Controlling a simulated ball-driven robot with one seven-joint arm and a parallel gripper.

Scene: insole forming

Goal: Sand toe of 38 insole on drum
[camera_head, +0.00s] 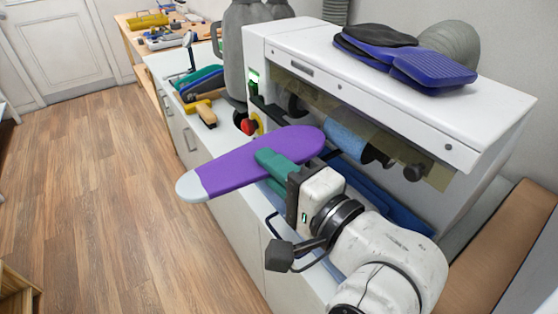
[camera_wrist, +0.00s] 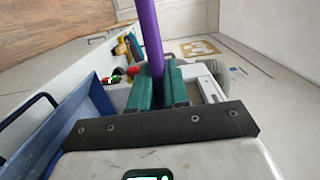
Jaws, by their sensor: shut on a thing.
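A purple insole (camera_head: 235,168) with a pale grey end (camera_head: 191,186) is held by my gripper (camera_head: 268,163), whose teal fingers are shut on it. The pale end points left, out over the floor side; the wide purple end reaches right, close to the blue sanding drum (camera_head: 346,142) under the machine's hood. I cannot tell whether that end touches the drum. In the wrist view the insole (camera_wrist: 150,40) shows edge-on as a purple strip between the fingers (camera_wrist: 156,86). A size mark is not readable.
The white sanding machine (camera_head: 400,95) carries dark and blue insoles (camera_head: 433,68) on top. A red stop button (camera_head: 249,127) sits at its left. A blue tray (camera_wrist: 50,135) lies below. The counter (camera_head: 165,62) holds tools. The wooden floor (camera_head: 95,180) at left is clear.

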